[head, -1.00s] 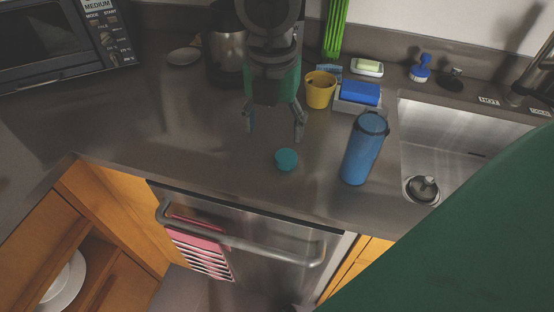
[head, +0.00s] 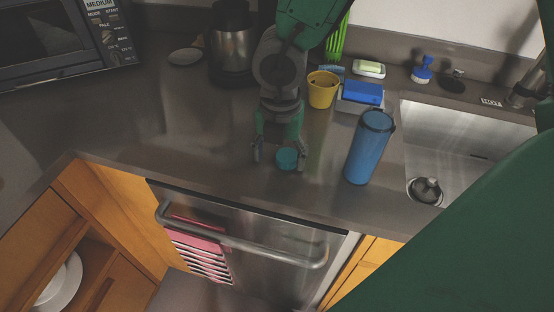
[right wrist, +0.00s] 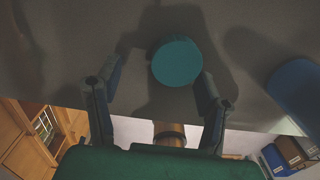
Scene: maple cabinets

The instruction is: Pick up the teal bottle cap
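The teal bottle cap (head: 287,159) lies on the grey counter near its front edge, left of the blue bottle. My right gripper (head: 280,156) is open, with a fingertip on either side of the cap in the head view, the cap nearer the right-hand finger. In the right wrist view, the cap (right wrist: 177,61) sits just beyond the open fingertips (right wrist: 158,72), off toward the right-hand finger. Nothing is held. I cannot tell the exact height of the fingertips above the counter. My left gripper is not in view.
The blue bottle (head: 369,147) stands right of the cap, close to my gripper. Behind are a yellow cup (head: 322,91) and a blue sponge (head: 363,92) in a holder. The sink (head: 455,150) is at right. The counter (head: 180,120) left of the cap is clear.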

